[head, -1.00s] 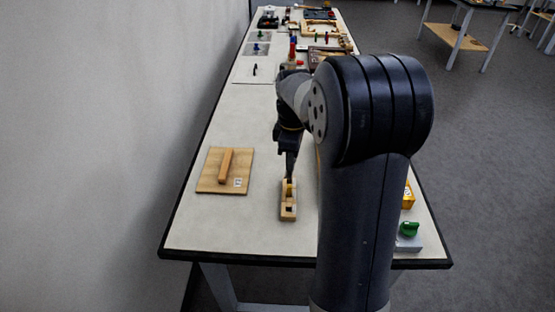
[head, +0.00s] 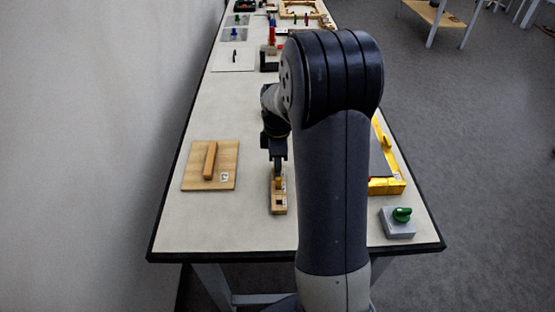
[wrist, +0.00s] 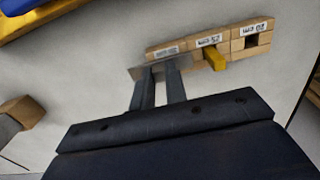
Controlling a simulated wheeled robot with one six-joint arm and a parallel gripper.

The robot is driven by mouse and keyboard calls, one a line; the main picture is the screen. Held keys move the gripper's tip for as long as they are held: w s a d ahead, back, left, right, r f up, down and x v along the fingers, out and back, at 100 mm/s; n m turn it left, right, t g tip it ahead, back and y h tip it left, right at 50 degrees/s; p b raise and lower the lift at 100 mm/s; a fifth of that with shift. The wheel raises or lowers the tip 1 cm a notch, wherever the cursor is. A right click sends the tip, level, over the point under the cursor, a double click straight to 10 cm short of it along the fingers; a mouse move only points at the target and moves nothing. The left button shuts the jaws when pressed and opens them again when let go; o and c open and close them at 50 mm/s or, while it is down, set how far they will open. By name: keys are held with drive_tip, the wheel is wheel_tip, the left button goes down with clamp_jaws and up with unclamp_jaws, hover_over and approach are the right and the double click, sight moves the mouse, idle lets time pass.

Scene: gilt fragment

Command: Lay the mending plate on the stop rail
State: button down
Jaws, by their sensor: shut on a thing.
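My gripper (head: 278,170) points down at the far end of a small wooden slotted rack (head: 279,203) on the bench. In the wrist view its two fingers (wrist: 160,70) are shut on a thin grey metal plate (wrist: 139,72), likely the mending plate, at the rack's left end. I cannot tell whether the plate still touches the rack (wrist: 237,45). A yellow piece (wrist: 215,60) stands in the rack beside it. To the left in the head view, a plywood board (head: 228,155) carries a raised wooden bar (head: 210,160), probably the stop rail; nothing lies on it.
Several items stand farther back, including a red upright piece (head: 271,33). The bench between rack and board is clear.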

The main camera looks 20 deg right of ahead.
drive_tip(key=shift+f, duration=0.2)
drive_tip(key=c, duration=1.4)
unclamp_jaws()
drive_tip(key=shift+c, duration=0.2)
drive_tip(key=shift+r, duration=0.1)
wheel_tip(320, 180, up, 12)
drive_tip(key=shift+r, duration=0.15)
